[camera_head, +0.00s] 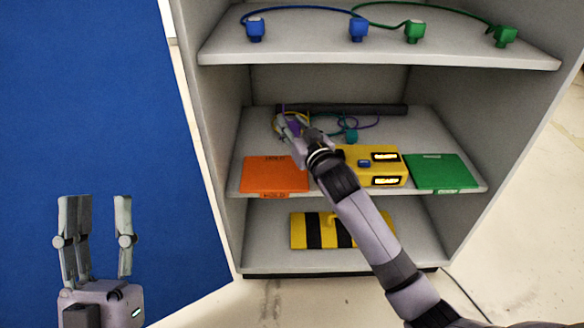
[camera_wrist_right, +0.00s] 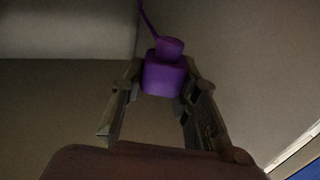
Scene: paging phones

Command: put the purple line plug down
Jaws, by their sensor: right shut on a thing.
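The purple line plug (camera_wrist_right: 164,77) is between the fingers of my right gripper (camera_wrist_right: 160,88), which is shut on it. A purple cord rises from the plug's far end in the right wrist view. In the head view, my right gripper (camera_head: 291,126) reaches into the middle shelf at its back left, and only a little of the purple plug (camera_head: 294,127) shows between the fingers. I cannot tell whether the plug touches the shelf. My left gripper (camera_head: 97,228) is open and empty, at the lower left in front of the blue panel.
The middle shelf (camera_head: 230,165) holds an orange mat (camera_head: 275,175), a yellow box (camera_head: 378,170), a green mat (camera_head: 441,172), a teal plug (camera_head: 350,135) and a dark bar (camera_head: 350,109). Blue plugs (camera_head: 256,30) and green plugs (camera_head: 413,32) stand on the upper shelf. A striped block (camera_head: 305,231) lies below.

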